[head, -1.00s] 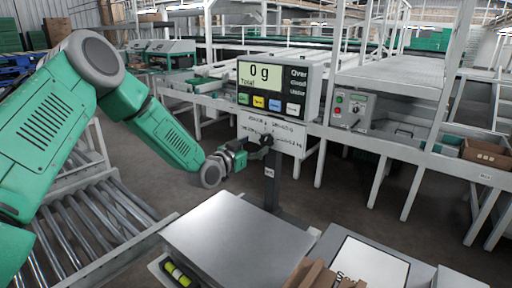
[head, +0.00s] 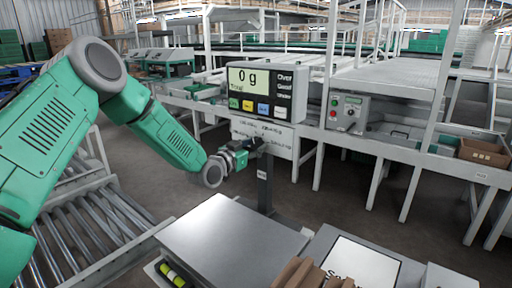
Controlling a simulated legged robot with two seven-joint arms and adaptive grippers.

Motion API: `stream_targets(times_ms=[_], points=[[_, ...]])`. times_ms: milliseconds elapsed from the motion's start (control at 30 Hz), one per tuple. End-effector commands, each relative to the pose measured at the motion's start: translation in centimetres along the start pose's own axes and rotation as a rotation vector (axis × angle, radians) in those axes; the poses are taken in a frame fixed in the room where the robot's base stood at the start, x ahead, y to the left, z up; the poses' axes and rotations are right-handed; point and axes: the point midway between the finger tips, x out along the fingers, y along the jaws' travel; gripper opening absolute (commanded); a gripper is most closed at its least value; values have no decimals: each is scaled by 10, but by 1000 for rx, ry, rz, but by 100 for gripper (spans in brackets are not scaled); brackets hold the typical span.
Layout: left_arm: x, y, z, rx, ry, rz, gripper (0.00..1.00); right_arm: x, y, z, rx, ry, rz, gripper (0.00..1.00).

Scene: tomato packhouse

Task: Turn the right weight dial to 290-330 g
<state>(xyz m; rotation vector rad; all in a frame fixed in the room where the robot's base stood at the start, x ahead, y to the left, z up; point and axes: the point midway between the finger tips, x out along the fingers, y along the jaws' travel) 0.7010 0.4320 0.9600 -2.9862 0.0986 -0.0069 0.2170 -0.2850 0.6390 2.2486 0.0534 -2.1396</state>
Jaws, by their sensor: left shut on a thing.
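The scale's display head (head: 266,90) reads 0 g and stands on a dark post (head: 264,188). Below it is a pale dial plate (head: 279,137) with small print that is too blurred to read. My left gripper (head: 256,146) reaches in from the left, in front of this plate. Its fingers are shut on a small dark knob at the plate, which they mostly hide. The knob's pointer and setting cannot be made out. My right gripper is not in view.
The scale's bare steel platform (head: 232,240) is in front of the post. A brown carton (head: 305,275) is at the bottom edge beside a white printed sheet (head: 362,265). A roller conveyor (head: 85,225) is at left. A control box (head: 347,113) is on the frame behind.

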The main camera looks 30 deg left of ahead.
Motion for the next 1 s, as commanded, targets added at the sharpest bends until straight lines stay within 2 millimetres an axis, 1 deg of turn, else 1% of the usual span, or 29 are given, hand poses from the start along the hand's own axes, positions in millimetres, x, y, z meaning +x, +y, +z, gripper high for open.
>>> stream_targets(times_ms=[33, 267, 700, 1000], points=[[-1, 5, 4, -15, -9, 11, 9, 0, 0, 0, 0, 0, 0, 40], [-2, 6, 5, -149, -11, 12, 9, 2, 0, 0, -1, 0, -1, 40], [-2, 7, 6, -536, -15, 10, 9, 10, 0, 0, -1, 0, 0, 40], [-2, 8, 6, -738, -17, 10, 9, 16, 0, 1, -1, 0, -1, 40]])
